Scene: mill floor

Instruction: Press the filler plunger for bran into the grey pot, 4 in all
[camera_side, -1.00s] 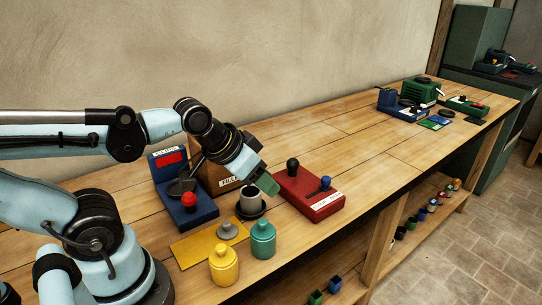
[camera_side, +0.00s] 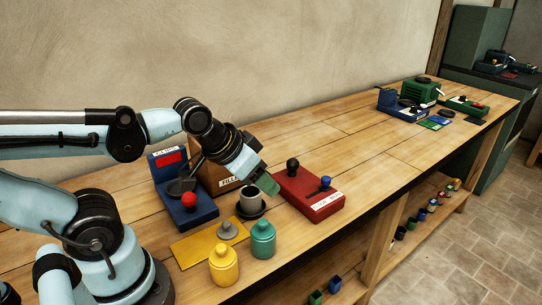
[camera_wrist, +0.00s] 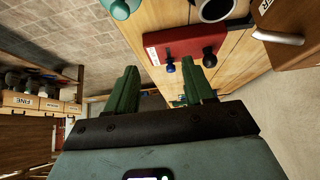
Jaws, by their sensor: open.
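The wooden filler box (camera_side: 218,178), its label partly reading "FILL", stands behind my gripper (camera_side: 267,184), which hides part of it. In the wrist view the box (camera_wrist: 300,52) is at the right, with a pale metal spout or handle (camera_wrist: 278,37). I cannot make out the plunger clearly. The grey pot (camera_side: 250,203) stands upright on a dark round base, in front of the filler and just below my gripper. The pot (camera_wrist: 214,9) is cut off at the top of the wrist view. My gripper (camera_wrist: 161,78) is open, with nothing between its green fingers.
A red box (camera_side: 312,197) with black and blue knobs is right of the pot. Yellow (camera_side: 223,267) and teal (camera_side: 263,241) pots and a grey lid (camera_side: 228,229) are in front. The bench's middle is clear.

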